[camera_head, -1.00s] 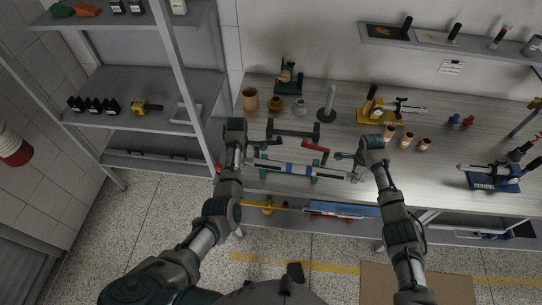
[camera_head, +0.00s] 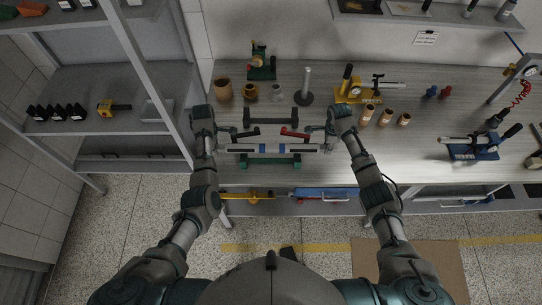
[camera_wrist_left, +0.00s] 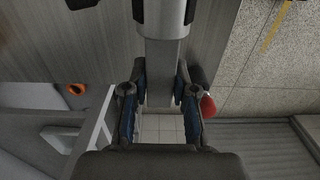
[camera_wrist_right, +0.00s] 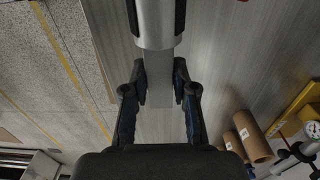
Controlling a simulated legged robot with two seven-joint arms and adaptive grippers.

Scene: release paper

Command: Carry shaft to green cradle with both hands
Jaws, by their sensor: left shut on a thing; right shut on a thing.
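The shaft (camera_head: 274,148) is a grey bar with blue bands and dark sections, held roughly level across the front of the bench. My left gripper (camera_head: 213,146) is shut on its left end; that grey end (camera_wrist_left: 165,60) lies between the fingers in the left wrist view. My right gripper (camera_head: 328,145) is shut on its right end, which shows in the right wrist view (camera_wrist_right: 157,60). The green cradle (camera_head: 270,163) is near the bench's front edge, just below the shaft in the head view and partly overlapped by it. I cannot tell whether they touch.
A dark cradle (camera_head: 268,119) stands behind the shaft, with a red handle (camera_head: 295,134) close by. A post on a round base (camera_head: 305,96), brown cylinders (camera_head: 384,116) and a yellow clamp (camera_head: 358,94) stand farther back. A shelf rack (camera_head: 165,70) is at left.

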